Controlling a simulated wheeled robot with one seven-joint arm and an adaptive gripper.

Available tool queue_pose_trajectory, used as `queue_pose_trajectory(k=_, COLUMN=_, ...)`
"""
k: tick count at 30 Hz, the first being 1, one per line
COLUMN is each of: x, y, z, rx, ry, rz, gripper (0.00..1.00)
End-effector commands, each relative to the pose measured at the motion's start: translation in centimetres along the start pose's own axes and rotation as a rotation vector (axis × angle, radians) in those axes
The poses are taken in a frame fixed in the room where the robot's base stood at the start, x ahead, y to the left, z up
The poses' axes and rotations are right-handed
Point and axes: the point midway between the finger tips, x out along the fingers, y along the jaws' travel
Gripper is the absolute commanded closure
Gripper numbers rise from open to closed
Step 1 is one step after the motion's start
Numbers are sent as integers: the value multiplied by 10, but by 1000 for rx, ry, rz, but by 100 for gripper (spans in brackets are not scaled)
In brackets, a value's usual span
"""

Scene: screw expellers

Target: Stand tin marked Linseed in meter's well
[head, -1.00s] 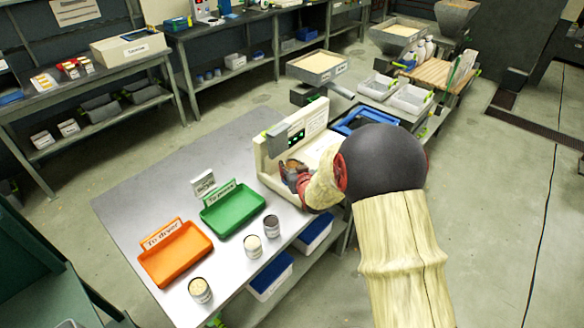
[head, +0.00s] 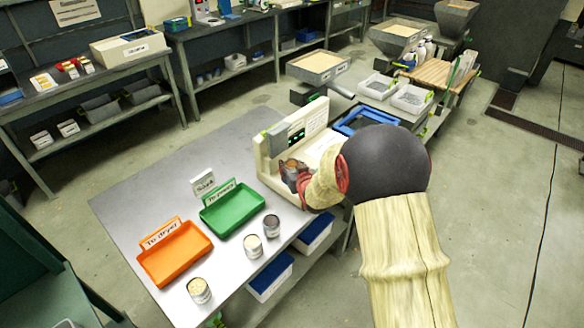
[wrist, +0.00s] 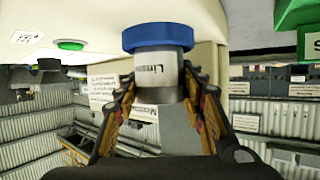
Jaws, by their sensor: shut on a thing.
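The tin marked Linseed (wrist: 160,66) is between the fingers of my gripper (wrist: 160,100), which is shut on it. In the wrist view a wider blue ring (wrist: 158,37) lies across the tin's far end, against the pale body of the meter. I cannot tell how deep the tin sits in it. In the head view my gripper (head: 302,183) is at the front of the cream meter (head: 268,164), over its well. The tin's brownish top (head: 291,166) shows there, partly hidden by the gripper; the well itself is hidden.
A green tray (head: 232,207) and an orange tray (head: 175,254) stand left of the meter. A dark tin (head: 272,229) and two pale-topped tins (head: 253,248) (head: 199,292) stand along the table's front edge. A blue-framed tray (head: 365,121) is behind my arm.

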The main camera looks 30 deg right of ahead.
Motion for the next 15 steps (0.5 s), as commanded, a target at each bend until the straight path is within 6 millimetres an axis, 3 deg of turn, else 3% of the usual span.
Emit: queue_pose_trajectory(k=15, x=2, y=0, z=3, rx=0, ry=1, rz=0, gripper=86)
